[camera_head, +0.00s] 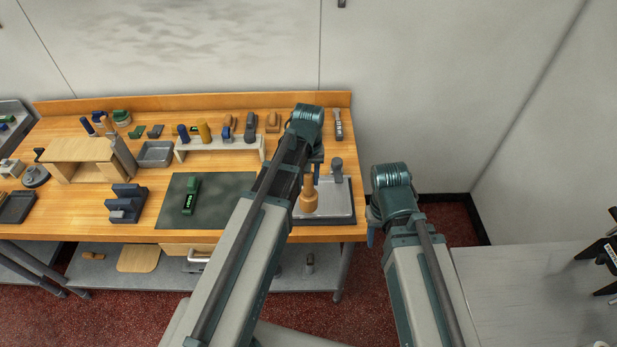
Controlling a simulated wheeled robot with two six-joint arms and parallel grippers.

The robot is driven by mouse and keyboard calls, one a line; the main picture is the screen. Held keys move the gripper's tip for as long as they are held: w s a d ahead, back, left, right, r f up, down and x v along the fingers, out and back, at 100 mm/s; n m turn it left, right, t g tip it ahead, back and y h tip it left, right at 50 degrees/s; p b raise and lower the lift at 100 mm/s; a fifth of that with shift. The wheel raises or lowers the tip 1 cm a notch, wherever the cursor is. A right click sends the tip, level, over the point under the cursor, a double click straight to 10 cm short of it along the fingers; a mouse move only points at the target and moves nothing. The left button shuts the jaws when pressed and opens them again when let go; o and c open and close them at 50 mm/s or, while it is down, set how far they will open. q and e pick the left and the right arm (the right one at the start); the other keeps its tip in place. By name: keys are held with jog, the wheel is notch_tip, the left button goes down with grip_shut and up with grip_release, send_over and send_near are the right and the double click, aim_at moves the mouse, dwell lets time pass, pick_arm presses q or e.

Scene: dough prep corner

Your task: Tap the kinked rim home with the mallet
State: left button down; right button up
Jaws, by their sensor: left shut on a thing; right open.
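A wooden mallet-like piece (308,201), with a thick lower end and a narrow upper part, shows at the right end of the workbench. It is over or on a grey metal tray (343,209). My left gripper (316,170) is just above it, shut and largely hidden behind its own arm; the wooden piece appears to be in its jaws. I cannot make out a kink in the tray's rim or whether the wood touches the tray. My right gripper (372,236) is open, past the bench's right end, and mostly hidden by its arm.
A grey clamp-like item (337,170) stands at the tray's back. A dark mat (232,187) with a green tool (190,196) lies left of my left arm. A grey table (530,290) is at right.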

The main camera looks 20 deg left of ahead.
pick_arm(q)
notch_tip(320, 180, up, 6)
jog(key=p, duration=0.6)
jog(key=shift+r, duration=0.15)
pick_arm(e)
notch_tip(320, 180, up, 6)
pick_arm(q)
jog(key=shift+f, duration=0.2)
